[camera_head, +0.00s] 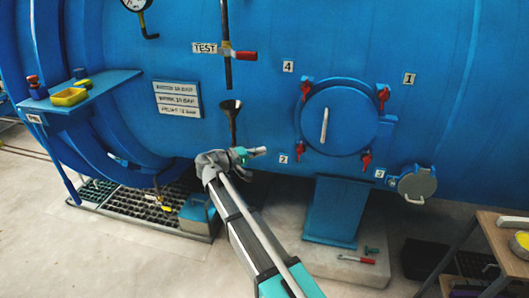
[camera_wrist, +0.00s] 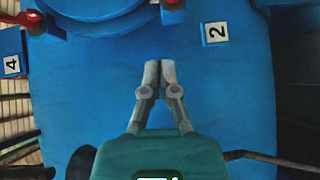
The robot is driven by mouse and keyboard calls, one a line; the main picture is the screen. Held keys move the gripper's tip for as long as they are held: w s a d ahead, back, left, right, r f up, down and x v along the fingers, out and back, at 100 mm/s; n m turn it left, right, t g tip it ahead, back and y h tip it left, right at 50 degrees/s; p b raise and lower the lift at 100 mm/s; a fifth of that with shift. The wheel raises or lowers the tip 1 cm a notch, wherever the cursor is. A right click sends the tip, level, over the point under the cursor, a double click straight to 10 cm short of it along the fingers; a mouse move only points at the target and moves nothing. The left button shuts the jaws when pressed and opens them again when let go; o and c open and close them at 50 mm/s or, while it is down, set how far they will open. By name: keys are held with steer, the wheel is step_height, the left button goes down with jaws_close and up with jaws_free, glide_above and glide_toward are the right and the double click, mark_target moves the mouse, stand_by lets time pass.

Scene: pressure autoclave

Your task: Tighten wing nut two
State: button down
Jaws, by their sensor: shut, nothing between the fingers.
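Wing nut two (camera_wrist: 172,4) is the red nut near the "2" label (camera_wrist: 215,31), cut off by the top edge of the wrist view.
Other red wing nuts show at the upper left (camera_head: 306,90), upper right (camera_head: 384,95) and lower right (camera_head: 366,160) of the hatch. A grey round cover (camera_head: 417,183) hangs at right.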

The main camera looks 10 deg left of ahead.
mark_target(300, 151)
steer(key=w+d, duration=0.5)
steer(key=d, duration=0.5)
steer(key=shift+w+d+f+b, duration=0.15)
steer(key=shift+w+f+b, duration=0.2)
steer(key=shift+f+b, duration=0.1)
steer(key=shift+d, duration=0.1)
